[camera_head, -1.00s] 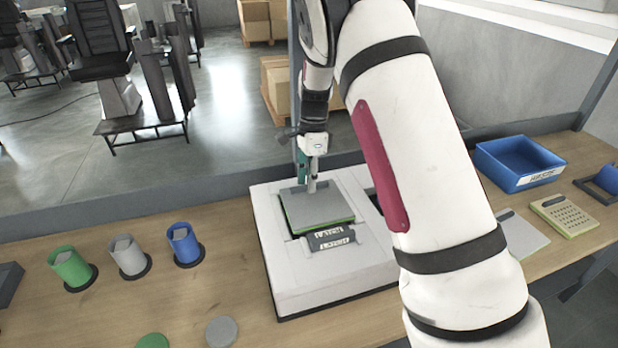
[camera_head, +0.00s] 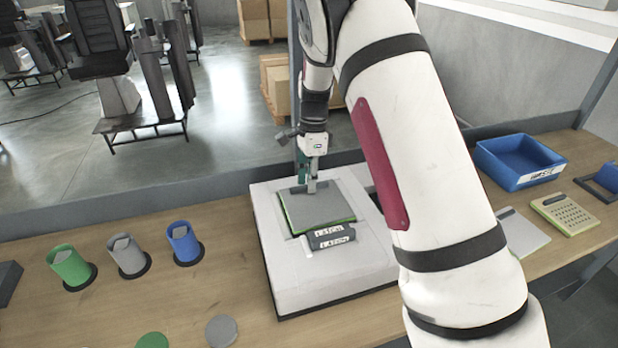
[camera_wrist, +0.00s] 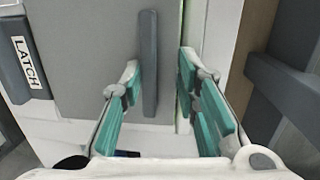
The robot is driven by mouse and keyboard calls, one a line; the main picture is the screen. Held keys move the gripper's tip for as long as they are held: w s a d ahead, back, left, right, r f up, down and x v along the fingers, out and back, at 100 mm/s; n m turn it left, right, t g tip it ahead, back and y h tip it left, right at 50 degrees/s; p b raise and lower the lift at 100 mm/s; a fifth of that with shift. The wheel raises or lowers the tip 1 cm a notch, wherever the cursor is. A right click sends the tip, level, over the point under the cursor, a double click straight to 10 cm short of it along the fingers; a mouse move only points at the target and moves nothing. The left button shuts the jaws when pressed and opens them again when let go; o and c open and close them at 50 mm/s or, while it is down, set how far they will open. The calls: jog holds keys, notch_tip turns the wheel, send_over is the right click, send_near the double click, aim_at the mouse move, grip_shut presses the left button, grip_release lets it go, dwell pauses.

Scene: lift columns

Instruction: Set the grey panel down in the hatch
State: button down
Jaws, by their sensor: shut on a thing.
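The grey panel (camera_head: 322,210) has a thin green edge and lies over the white housing (camera_head: 290,282), covering the hatch opening. It looks slightly turned relative to the housing. My gripper (camera_head: 310,183) is above the panel's far edge, shut on its raised grey handle bar. In the wrist view my gripper's teal fingers (camera_wrist: 157,85) stand on both sides of the handle (camera_wrist: 149,62), and the panel (camera_wrist: 95,60) fills the left and middle. A dark latch (camera_head: 331,237) with a LATCH label sits at the panel's near edge. Whether the panel rests in the opening cannot be told.
Green (camera_head: 70,265), grey (camera_head: 128,254) and blue (camera_head: 184,241) cups stand on the wooden bench to the left. A blue bin (camera_head: 519,162) and a calculator-like device (camera_head: 564,214) are at the right. Round discs lie near the front edge.

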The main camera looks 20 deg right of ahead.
dwell(0.4)
jog(key=c, duration=1.2)
grip_release()
jog(key=shift+o, duration=0.2)
jog(key=shift+r, duration=3.45)
